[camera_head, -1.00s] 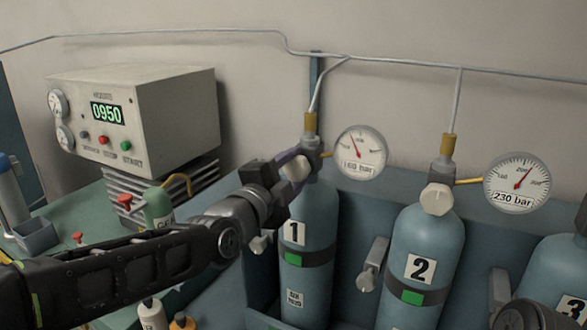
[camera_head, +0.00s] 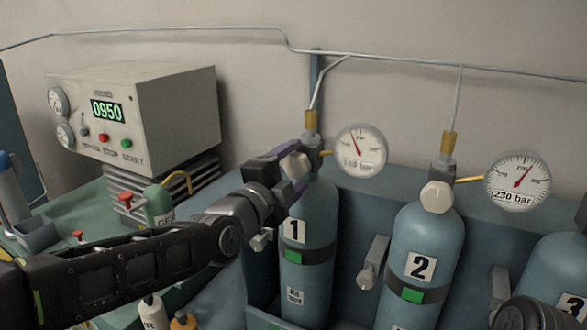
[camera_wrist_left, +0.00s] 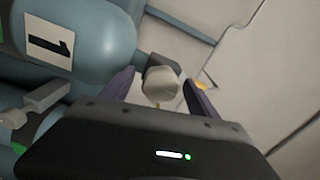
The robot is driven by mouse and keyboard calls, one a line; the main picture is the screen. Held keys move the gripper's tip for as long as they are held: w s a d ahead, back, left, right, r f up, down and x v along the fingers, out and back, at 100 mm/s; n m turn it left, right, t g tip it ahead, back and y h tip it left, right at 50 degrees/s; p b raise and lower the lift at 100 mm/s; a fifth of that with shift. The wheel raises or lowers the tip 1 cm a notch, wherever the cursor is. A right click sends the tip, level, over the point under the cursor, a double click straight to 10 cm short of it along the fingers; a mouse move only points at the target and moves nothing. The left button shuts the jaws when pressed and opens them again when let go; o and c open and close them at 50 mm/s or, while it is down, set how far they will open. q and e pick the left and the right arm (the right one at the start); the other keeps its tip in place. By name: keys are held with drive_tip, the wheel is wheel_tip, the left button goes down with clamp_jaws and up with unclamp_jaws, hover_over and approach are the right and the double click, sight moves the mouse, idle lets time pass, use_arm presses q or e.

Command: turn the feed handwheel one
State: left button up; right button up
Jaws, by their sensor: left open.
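The feed handwheel of cylinder one is a pale faceted knob (camera_head: 295,164) on the valve at the top of the blue-grey cylinder labelled 1 (camera_head: 318,215). My left gripper (camera_head: 293,170) is open at this knob, with one finger above it and one below it in the head view. My right gripper is not seen.
A gauge (camera_head: 361,150) sits just right of valve one. Cylinder 2 (camera_head: 425,245), with its own pale knob (camera_head: 436,198), stands to the right, and cylinder 3 (camera_head: 555,270) beyond it. A control box reading 0950 (camera_head: 135,110) stands at the left. A thin pipe runs along the wall.

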use_arm(q)
drive_tip(key=shift+s, duration=0.1)
drive_tip(key=b+v, duration=0.2)
drive_tip(key=v, duration=0.5)
drive_tip(key=shift+s, duration=0.3)
drive_tip(key=shift+a, duration=0.15)
